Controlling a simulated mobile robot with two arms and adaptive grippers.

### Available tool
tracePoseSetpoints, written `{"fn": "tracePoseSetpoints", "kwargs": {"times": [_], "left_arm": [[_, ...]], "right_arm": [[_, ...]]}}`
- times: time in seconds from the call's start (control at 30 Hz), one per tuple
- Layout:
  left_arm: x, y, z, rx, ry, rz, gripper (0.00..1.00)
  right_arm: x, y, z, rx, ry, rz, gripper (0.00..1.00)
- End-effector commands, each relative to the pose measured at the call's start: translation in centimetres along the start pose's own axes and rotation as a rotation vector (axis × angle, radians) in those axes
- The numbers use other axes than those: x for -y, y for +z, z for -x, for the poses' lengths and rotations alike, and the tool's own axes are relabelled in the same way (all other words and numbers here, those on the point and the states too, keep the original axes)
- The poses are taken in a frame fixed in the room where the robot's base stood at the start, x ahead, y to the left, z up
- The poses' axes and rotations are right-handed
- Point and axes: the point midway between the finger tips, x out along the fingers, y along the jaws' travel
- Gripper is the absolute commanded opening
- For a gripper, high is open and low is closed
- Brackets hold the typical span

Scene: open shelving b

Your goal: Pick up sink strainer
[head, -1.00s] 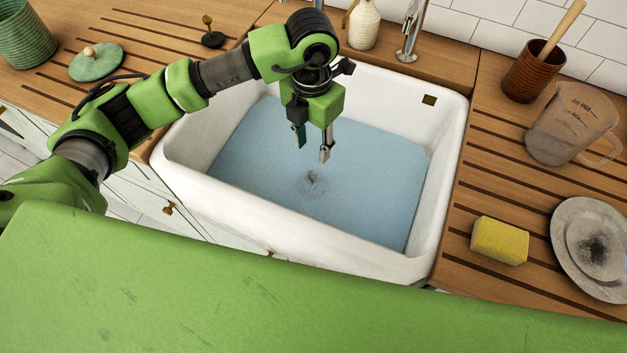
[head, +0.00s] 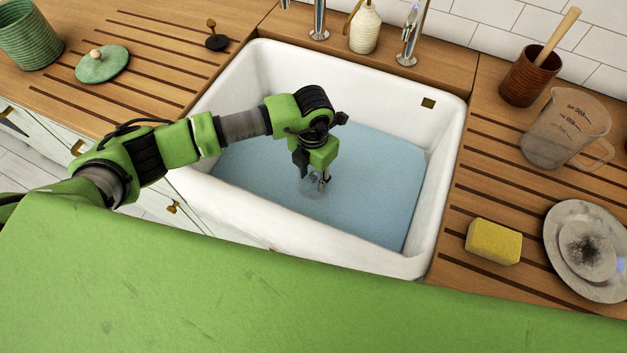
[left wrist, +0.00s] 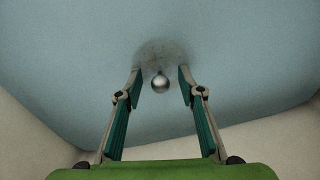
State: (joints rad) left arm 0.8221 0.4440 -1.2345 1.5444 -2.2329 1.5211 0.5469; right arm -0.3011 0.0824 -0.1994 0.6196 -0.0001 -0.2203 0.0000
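The sink strainer (head: 309,191) is in the bottom of the white sink (head: 190,188), at the blue-looking water. In the head view it is small, pale and partly hidden by my gripper. In the left wrist view the strainer (left wrist: 160,85) shows as a shiny round knob over a blurred grey disc. My left gripper (head: 315,185) points down into the sink above it. In the left wrist view the fingers of my left gripper (left wrist: 160,72) are apart, one on each side of the knob, with gaps on both sides. My right gripper is not in view.
The sink walls surround my left gripper. Taps (head: 410,40) and a cream bottle (head: 364,28) stand behind. A yellow sponge (head: 494,243), plates (head: 583,245), measuring jug (head: 560,130) and brown pot (head: 527,80) are on the right. A dark plug-like piece (head: 216,41) lies left.

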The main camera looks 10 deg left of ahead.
Motion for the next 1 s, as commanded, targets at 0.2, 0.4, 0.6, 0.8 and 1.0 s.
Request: {"fn": "tracePoseSetpoints", "kwargs": {"times": [0.2, 0.4, 0.6, 0.8, 1.0], "left_arm": [[0.1, 0.0, -0.1, 0.001, -0.001, -0.001, 0.36], [0.1, 0.0, -0.1, 0.001, -0.001, -0.001, 0.0], [0.1, 0.0, -0.1, 0.001, -0.001, -0.001, 0.0], [0.0, 0.1, 0.3, 0.002, -0.001, -0.001, 0.0], [0.1, 0.2, 2.6, 0.006, -0.001, -0.003, 0.0]], "right_arm": [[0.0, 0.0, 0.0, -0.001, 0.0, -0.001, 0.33], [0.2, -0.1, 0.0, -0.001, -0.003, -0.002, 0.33], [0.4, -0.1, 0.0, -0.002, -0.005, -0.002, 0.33], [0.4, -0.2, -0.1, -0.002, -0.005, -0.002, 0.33], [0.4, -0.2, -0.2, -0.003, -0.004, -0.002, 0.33]]}}
